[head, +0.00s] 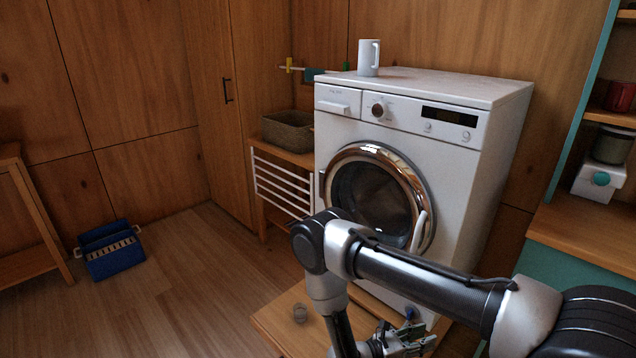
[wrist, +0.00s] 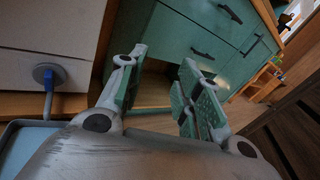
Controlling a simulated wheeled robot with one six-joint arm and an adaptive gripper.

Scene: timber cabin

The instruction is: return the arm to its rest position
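My arm (head: 420,275) reaches in from the lower right across the front of the washing machine, and its elbow bends down. My gripper (head: 405,343) is low at the bottom edge of the head view, near the washer's lower front, partly cut off. In the wrist view my gripper (wrist: 160,88) has its two green-padded fingers apart, with nothing between them. A teal cabinet with drawers (wrist: 205,40) lies beyond the fingers.
The white washing machine (head: 410,110) stands close behind my arm, a white mug (head: 368,58) on top. A blue crate (head: 112,252) is on the floor. Open floor lies at left. Shelves (head: 590,230) stand right.

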